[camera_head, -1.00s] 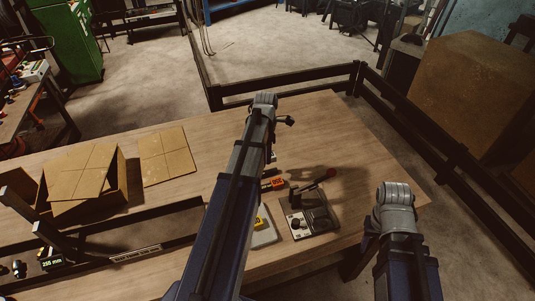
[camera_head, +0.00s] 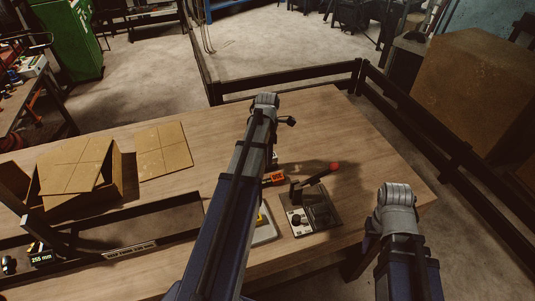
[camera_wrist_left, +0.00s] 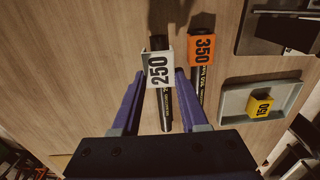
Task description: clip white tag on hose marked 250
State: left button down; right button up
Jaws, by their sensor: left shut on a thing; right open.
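In the left wrist view a white tag (camera_wrist_left: 159,69) marked 250 sits over a black hose (camera_wrist_left: 165,118) lying on the wooden table. The two blue fingers of my left gripper (camera_wrist_left: 159,78) are on either side of the tag, shut on it. Whether the tag is fully clipped around the hose I cannot tell. In the head view my left arm hides this spot. My right gripper (camera_head: 397,208) is at the table's right edge, away from the hoses and open; its fingers are mostly hidden by its wrist.
Beside it lies another hose with an orange 350 tag (camera_wrist_left: 202,50). A yellow 150 tag (camera_wrist_left: 260,106) is in a grey tray (camera_wrist_left: 232,102). A crimper with a red-knobbed lever (camera_head: 312,215) stands right of my left arm. An open cardboard box (camera_head: 108,185) stands left.

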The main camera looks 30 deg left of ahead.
pick_arm(q)
jog(key=shift+f+b, duration=1.45)
jog(key=shift+f, duration=0.35)
jog(key=shift+f+b, duration=0.5)
dwell(0.8)
jog(key=shift+c, duration=1.8)
grip_release()
jog(key=shift+r, duration=0.15)
notch_tip(320, 180, up, 8)
jog(key=p, duration=0.8)
